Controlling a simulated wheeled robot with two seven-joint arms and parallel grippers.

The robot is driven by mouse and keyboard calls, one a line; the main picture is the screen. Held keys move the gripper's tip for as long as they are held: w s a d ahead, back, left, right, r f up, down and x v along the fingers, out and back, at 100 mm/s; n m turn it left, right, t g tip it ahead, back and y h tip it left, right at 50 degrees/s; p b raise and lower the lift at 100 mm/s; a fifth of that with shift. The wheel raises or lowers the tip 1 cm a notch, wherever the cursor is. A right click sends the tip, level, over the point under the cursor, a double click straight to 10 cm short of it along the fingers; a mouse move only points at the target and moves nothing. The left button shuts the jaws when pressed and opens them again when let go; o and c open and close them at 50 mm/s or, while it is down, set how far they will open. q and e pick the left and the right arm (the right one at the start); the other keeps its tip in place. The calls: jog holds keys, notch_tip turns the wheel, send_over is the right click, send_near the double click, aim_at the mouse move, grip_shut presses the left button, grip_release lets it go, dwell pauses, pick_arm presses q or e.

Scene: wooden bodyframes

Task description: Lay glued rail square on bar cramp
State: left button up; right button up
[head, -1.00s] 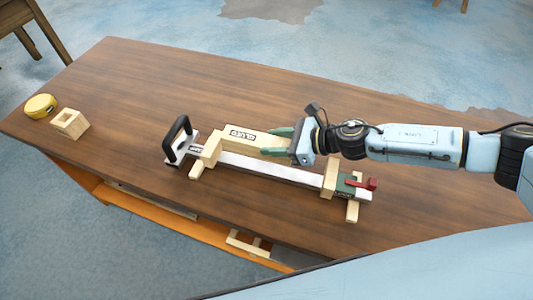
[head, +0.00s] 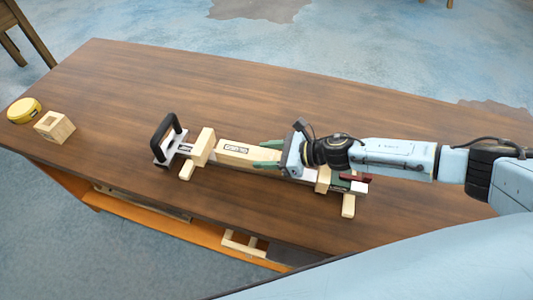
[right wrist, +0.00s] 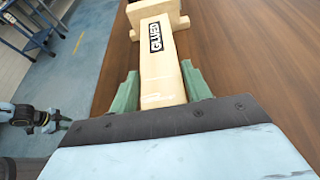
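The glued rail (head: 247,152) is a pale wooden bar with a black "GLUED" label; it also shows in the right wrist view (right wrist: 160,65). My right gripper (head: 269,154) has its green fingers on both sides of the rail's near end. The rail lies in line with the bar cramp (head: 186,146), over its bar, its far end close to the wooden block (head: 203,146) by the black handle. Whether it rests on the bar is hidden. The cramp's other end has a red lever (head: 355,178). My left gripper (right wrist: 55,121) shows small in the right wrist view.
The cramp stands on the brown table (head: 330,105) on wooden feet. A yellow tape measure (head: 24,110) and a hollow wooden block (head: 54,127) sit at the left end. An orange shelf (head: 195,228) below holds wooden pieces. The table behind the cramp is clear.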

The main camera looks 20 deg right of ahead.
jog(key=o, duration=0.3)
jog(key=shift+r, duration=0.1)
jog(key=shift+r+p, duration=0.25)
jog(key=shift+p, duration=0.05)
jog(key=b+v, duration=0.1)
jog(key=v, duration=0.9)
jog(key=shift+s+d, duration=0.2)
jog(key=shift+d, duration=0.2)
jog(key=shift+s+d+r, duration=0.25)
jog(key=shift+d, duration=0.2)
